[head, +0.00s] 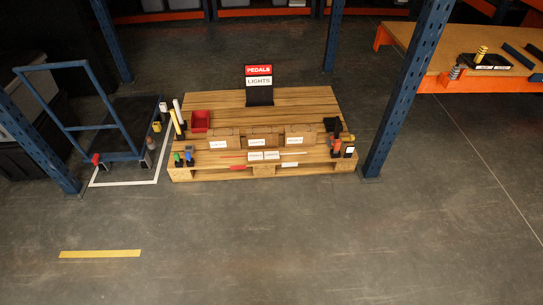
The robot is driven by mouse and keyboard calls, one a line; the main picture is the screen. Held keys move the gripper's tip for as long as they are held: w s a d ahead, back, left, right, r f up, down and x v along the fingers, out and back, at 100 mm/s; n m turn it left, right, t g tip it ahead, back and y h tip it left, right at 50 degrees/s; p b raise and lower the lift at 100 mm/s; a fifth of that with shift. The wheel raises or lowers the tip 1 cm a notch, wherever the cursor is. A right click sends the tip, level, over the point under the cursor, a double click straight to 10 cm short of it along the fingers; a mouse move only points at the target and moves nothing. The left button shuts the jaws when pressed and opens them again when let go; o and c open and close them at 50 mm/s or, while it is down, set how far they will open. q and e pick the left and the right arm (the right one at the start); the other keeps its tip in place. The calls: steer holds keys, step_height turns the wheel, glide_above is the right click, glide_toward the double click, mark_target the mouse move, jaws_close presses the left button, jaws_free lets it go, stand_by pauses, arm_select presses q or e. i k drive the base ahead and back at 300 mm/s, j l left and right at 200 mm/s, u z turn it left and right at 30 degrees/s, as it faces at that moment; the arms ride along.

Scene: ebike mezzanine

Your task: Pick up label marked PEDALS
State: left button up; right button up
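A small red label marked PEDALS (258,71) sits at the top of a dark stand (260,96) at the back of the wooden pallet platform (300,103). A white label marked LIGHTS (258,81) is directly below it on the same stand. Several cardboard boxes with white labels stand in a row near the front of the platform; their writing is too small to read for certain. Neither of my grippers is in view.
Blue posts (405,85) stand right and left of the platform. A blue cart (105,128) is at left, an orange-edged workbench (440,82) at right. A red bin (200,121) and small tools sit on the platform. The floor in front is clear, with a yellow strip (100,254).

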mark_target(255, 155)
steer(key=z, duration=0.5)
steer(key=i+j+z, duration=0.4)
steer(key=j+z, duration=0.25)
steer(key=i+j+z, duration=0.15)
steer(key=j+z, duration=0.15)
